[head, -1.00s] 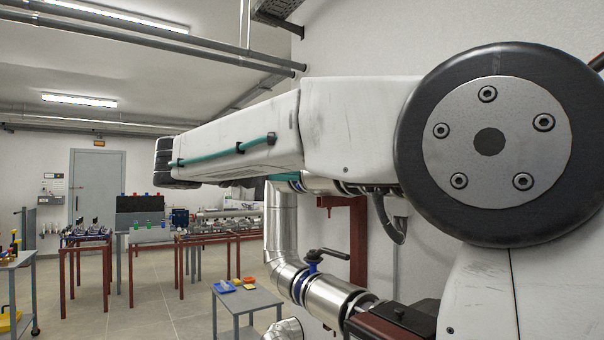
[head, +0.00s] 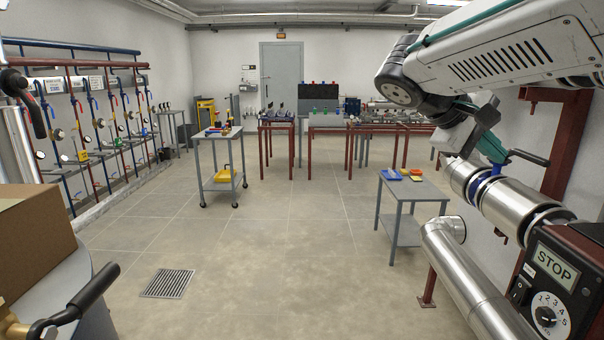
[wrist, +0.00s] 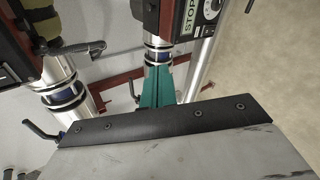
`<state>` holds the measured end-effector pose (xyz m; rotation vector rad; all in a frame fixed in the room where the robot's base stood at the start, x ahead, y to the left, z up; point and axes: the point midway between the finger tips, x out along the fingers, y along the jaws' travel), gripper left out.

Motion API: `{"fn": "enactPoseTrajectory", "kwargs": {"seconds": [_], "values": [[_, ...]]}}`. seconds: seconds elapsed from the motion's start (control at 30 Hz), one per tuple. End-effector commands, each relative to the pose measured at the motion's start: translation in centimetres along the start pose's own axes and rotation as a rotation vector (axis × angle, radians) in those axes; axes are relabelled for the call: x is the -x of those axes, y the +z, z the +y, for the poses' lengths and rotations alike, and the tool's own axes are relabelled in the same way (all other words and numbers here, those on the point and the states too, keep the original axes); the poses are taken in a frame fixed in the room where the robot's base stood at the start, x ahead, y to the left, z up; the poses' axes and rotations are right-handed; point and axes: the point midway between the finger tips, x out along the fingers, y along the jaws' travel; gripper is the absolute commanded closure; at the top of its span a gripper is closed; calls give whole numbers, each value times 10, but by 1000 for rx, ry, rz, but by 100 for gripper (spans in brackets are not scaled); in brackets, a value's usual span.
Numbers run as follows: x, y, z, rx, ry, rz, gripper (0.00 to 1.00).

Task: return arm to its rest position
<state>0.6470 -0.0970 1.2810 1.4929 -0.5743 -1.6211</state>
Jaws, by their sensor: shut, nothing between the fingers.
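My arm (head: 500,60) reaches in from the upper right of the head view, its white link pointing left and its wrist folded back under it. My gripper (head: 493,150) has teal fingers and hangs below the dark wrist part, close to the silver pipe and valve. The gripper also shows in the wrist view (wrist: 158,88), its teal fingers together with nothing held between them. It is seen there against pipework, and whether it touches the pipe cannot be told.
A silver pipe (head: 465,265) and a control box marked STOP (head: 550,275) stand at the right, near my arm. A small table with trays (head: 410,190) is beyond. A grey cart (head: 220,165) and a cardboard box (head: 35,240) are at left. The middle floor is clear.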

Motion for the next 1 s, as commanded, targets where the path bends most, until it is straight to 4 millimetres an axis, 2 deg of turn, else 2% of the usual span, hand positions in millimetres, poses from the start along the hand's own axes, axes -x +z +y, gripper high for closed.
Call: {"fn": "enactPoseTrajectory", "kwargs": {"seconds": [0.03,0.1,0.2,0.3,0.4,0.53,0.7,1.0], "values": [[-14,22,-31,7,-121,19,100],[-27,47,-77,-1,-295,50,100],[-36,85,-140,-51,-532,92,100],[-38,117,-191,-131,-728,123,100],[-36,141,-227,-214,-866,147,100],[-37,162,-248,-289,-943,159,100],[-37,171,-243,-333,-938,182,100],[-38,171,-242,-337,-936,179,100]]}}
